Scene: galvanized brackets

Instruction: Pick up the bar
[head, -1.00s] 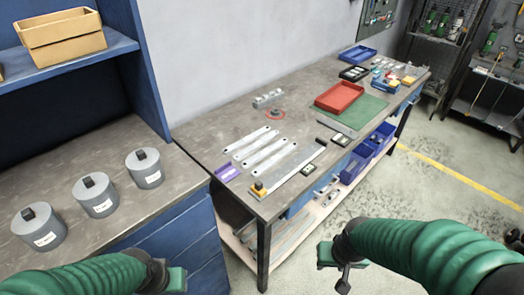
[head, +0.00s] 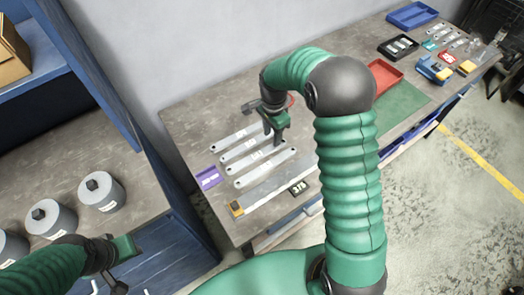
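Three flat grey metal bars lie side by side on the workbench: a far bar (head: 234,139), a middle bar (head: 242,150) and a near bar (head: 262,169). Each has holes at its ends, and a pale label shows on them. My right gripper (head: 272,138) points down over the right end of the middle bar, its two fingers apart with a gap between them. It hides part of that end; whether it touches the bar I cannot tell. My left gripper (head: 128,247) is low at the left, away from the bars; its fingers are not clear.
A long flat strip with a yellow end (head: 237,208) lies in front of the bars, a purple tag (head: 208,177) left of them. A red tray (head: 384,77) and green mat (head: 402,100) are to the right, partly behind my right arm. Grey canisters (head: 102,192) stand at left.

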